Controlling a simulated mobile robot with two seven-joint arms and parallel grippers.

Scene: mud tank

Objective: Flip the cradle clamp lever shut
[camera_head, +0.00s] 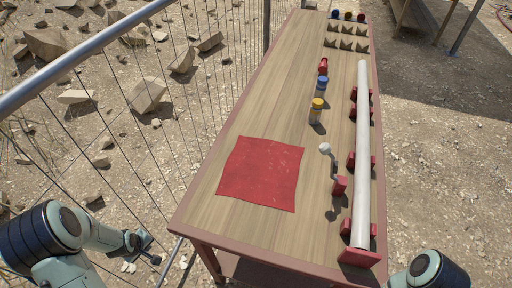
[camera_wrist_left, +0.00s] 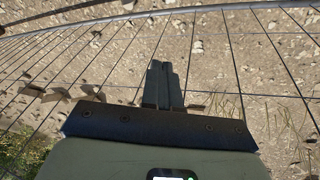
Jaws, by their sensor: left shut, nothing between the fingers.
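The tube lies in several red cradles (camera_head: 352,160) along the table's right side. My left gripper (camera_head: 152,258) is low at the left, outside the table and far from the lever. Its fingers are together and empty in the left wrist view (camera_wrist_left: 163,85). My right arm shows at the bottom right; its gripper is out of frame.
A red cloth (camera_head: 262,173) lies on the near left of the table. Blue-capped (camera_head: 321,83) and yellow-capped (camera_head: 317,108) bottles stand mid-table, with a small red object (camera_head: 323,66) behind. A wire fence (camera_head: 190,90) with a rail runs along the left, near my left arm.

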